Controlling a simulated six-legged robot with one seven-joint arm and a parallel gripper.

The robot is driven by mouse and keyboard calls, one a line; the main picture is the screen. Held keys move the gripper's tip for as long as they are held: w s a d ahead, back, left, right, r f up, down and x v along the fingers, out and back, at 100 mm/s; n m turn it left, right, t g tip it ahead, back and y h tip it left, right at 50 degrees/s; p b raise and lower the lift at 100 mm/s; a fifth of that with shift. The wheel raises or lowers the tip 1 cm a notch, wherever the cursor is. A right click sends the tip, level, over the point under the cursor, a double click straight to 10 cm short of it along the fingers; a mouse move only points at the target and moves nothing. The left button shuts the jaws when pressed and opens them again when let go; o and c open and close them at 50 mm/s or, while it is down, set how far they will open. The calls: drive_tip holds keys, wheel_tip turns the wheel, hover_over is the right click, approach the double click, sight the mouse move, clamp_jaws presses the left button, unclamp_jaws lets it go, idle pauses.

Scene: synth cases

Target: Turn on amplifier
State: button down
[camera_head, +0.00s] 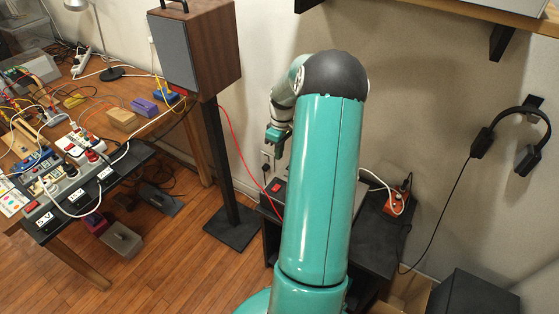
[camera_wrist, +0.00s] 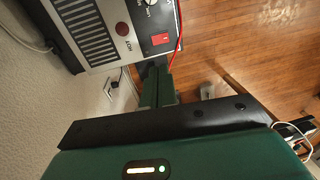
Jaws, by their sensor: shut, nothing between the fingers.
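The amplifier (camera_wrist: 88,62) fills the upper left of the wrist view, with a vented face and a pale panel. I cannot tell the switch's position. In the head view the amplifier (camera_head: 270,196) is a dark box with red spots on a black stand, partly hidden by my arm. My gripper (camera_head: 277,136) is above it, near the wall. In the wrist view my gripper (camera_wrist: 157,78) is shut and empty, just below the switch, apparently apart from it.
A speaker (camera_head: 193,48) on a black stand is left of my arm, with a red cable (camera_head: 232,150) running toward the amplifier. A cluttered workbench (camera_head: 140,90) is at left. An orange box (camera_head: 396,202) and headphones (camera_head: 515,135) are at right. Wooden floor (camera_head: 165,255) lies between.

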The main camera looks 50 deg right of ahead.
sight(274, 190)
idle(0.4)
drive_tip(key=shift+a+r, duration=0.1)
drive_tip(key=shift+a, duration=0.6)
drive_tip(key=f, duration=0.4)
drive_tip(key=a+f, duration=0.1)
drive_tip(key=f, duration=0.9)
drive_tip(key=shift+s+a, duration=0.15)
drive_tip(key=shift+a, duration=0.2)
drive_tip(key=shift+a+f, duration=0.1)
drive_tip(key=shift+f, duration=0.1)
